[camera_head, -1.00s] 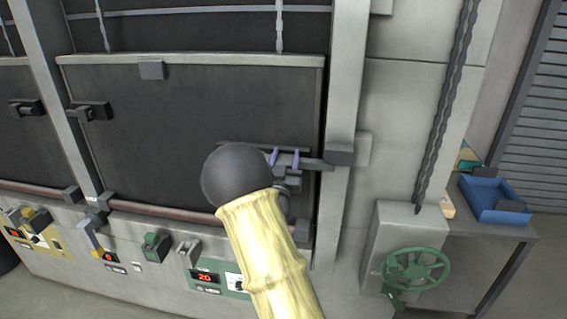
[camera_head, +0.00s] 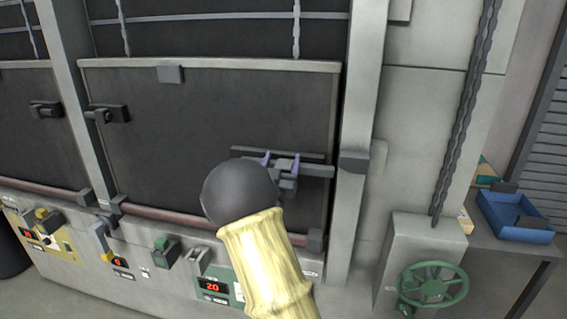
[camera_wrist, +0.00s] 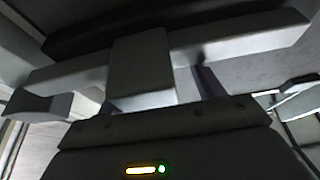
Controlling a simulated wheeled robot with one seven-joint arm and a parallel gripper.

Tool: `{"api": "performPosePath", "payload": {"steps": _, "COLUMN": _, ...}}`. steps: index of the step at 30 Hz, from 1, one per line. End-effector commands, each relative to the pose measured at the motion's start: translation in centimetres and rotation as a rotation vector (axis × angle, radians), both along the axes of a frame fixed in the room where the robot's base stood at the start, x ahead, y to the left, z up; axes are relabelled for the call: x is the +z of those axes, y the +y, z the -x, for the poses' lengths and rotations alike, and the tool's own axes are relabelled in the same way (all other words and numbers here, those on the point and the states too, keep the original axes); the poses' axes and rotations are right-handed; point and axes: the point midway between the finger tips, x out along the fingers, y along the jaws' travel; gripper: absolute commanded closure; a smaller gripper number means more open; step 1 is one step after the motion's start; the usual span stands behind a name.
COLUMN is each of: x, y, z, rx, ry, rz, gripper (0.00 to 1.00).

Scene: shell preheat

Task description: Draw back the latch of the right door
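The right door (camera_head: 210,110) is a large dark panel with a pale top edge. Its latch, a grey bar (camera_head: 318,171), lies near the door's lower right, its right end short of the keeper block (camera_head: 353,162) on the frame post. My gripper (camera_head: 281,163) is at the latch, its two purple fingers apart. In the wrist view, the latch's grey block (camera_wrist: 141,62) stands between my fingers (camera_wrist: 160,92); a gap shows beside the right finger, and the left finger is partly hidden by the block. My dark wrist and pale sleeved arm hide part of the door's lower area.
A left door latch (camera_head: 108,114) sits on the other side of the panel. Control boxes with levers and a red display (camera_head: 212,286) run below. A green handwheel (camera_head: 433,285) and a blue tray (camera_head: 515,217) on a table stand at right.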

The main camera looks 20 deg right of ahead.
Motion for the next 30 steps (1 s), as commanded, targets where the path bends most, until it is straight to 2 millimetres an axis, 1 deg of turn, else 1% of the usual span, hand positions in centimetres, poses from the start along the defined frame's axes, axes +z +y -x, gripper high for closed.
{"api": "performPosePath", "payload": {"steps": 8, "x": -0.2, "y": 0.0, "z": 0.2, "rx": -0.004, "ry": 0.0, "rz": 0.001, "gripper": 0.33}}
{"api": "performPosePath", "payload": {"steps": 13, "x": -1.0, "y": 0.9, "z": 1.4, "rx": -0.002, "ry": 0.001, "rz": 0.0, "gripper": 0.33}}
{"api": "performPosePath", "payload": {"steps": 17, "x": -2.1, "y": 2.3, "z": 3.0, "rx": -0.001, "ry": 0.001, "rz": 0.0, "gripper": 0.33}}
{"api": "performPosePath", "payload": {"steps": 30, "x": -5.4, "y": 7.4, "z": 9.3, "rx": 0.002, "ry": 0.001, "rz": -0.001, "gripper": 0.33}}
